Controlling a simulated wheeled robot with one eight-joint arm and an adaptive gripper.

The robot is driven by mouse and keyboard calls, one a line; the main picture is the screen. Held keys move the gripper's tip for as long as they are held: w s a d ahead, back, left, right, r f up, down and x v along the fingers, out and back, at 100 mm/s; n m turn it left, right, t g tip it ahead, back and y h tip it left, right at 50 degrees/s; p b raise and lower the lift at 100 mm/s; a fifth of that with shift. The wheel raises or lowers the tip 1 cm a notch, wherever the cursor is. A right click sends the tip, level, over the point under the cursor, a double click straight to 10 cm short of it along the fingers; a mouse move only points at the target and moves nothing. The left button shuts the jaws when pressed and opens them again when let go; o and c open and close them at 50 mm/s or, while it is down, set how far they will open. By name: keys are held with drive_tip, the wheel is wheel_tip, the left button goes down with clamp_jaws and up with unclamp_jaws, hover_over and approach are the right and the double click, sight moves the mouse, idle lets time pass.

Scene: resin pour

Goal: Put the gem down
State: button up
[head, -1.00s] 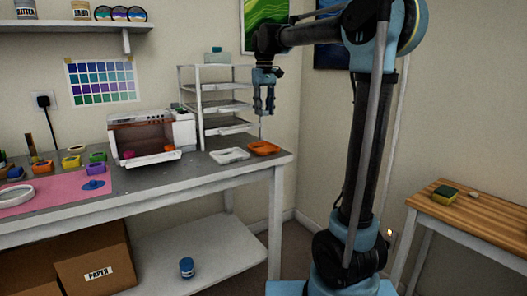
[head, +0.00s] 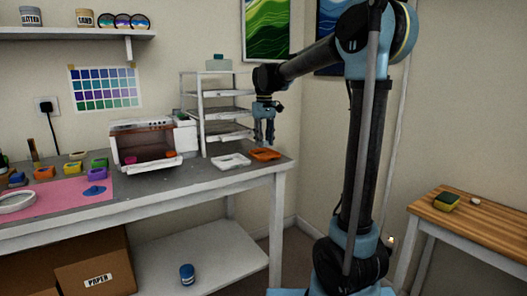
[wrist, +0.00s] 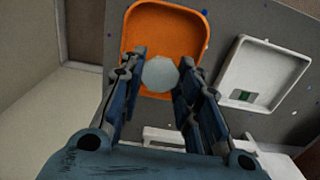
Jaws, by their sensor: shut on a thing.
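The gem (wrist: 160,73) is pale, whitish and faceted, and it sits between my fingertips in the wrist view. My gripper (wrist: 160,82) is shut on it. In the head view my gripper (head: 264,138) points down just above the orange tray (head: 265,154) at the right end of the workbench. The gem is too small to make out there. In the wrist view the orange tray (wrist: 133,22) lies behind the gem, and the fingers hide part of its near side. I cannot tell the exact gap between gem and tray.
A white tray (head: 231,161) lies beside the orange one, with a small green patch (wrist: 248,97) in it. A white shelf rack (head: 204,112) stands close behind my gripper. A box-shaped oven (head: 143,146) is farther left. A wooden side table (head: 480,222) is at the right.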

drive_tip(key=shift+f, duration=2)
drive_tip(key=o, duration=0.9)
drive_tip(key=shift+f, duration=0.1)
drive_tip(key=shift+c, duration=0.2)
